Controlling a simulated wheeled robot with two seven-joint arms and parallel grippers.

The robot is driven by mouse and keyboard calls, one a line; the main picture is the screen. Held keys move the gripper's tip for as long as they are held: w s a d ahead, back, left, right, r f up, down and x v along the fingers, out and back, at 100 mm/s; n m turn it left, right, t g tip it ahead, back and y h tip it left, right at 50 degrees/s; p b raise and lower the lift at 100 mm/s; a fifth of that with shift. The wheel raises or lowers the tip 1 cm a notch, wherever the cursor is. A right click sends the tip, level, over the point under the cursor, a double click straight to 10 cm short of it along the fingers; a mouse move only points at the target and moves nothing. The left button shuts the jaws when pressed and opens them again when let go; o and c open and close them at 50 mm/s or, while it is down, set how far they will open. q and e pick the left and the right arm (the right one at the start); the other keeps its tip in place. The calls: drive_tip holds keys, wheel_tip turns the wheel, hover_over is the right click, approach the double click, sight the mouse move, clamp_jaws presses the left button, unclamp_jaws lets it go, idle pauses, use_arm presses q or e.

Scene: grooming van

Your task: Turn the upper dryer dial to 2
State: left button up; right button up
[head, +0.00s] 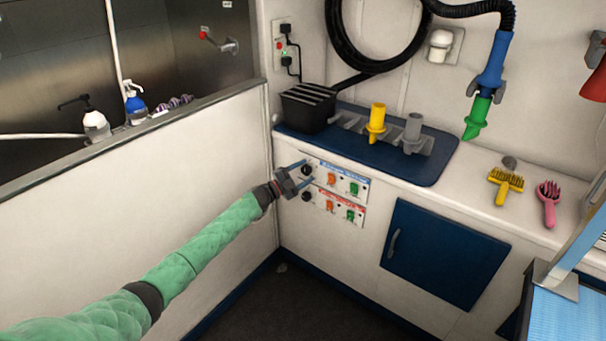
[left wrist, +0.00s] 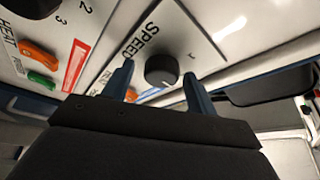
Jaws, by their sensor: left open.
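The upper dryer dial (head: 306,170) is a black round knob on the upper, blue-striped control panel (head: 343,178) at the counter's front. It also shows in the left wrist view (left wrist: 162,70), beside the word SPEED and a printed 1; which number it points at cannot be read. My left gripper (head: 304,171) is open, its two blue fingers on either side of this dial. In the wrist view gaps show between fingers and knob; contact cannot be made out. The lower dial (head: 307,196) sits just below, on the red-striped panel (head: 340,208). My right gripper is not in view.
Orange and green switches (head: 331,179) sit right of the dials. A blue cabinet door (head: 440,255) is farther right. Above, the counter holds a black box (head: 308,108), yellow (head: 377,118) and grey (head: 412,130) nozzles, and brushes (head: 506,183). A white partition (head: 150,180) stands left.

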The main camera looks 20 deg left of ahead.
use_arm(q)
drive_tip(key=shift+a, duration=0.1)
drive_tip(key=v, duration=0.7)
drive_tip(key=shift+s, duration=0.3)
drive_tip(key=shift+a+f, duration=0.1)
drive_tip(key=shift+a, duration=0.05)
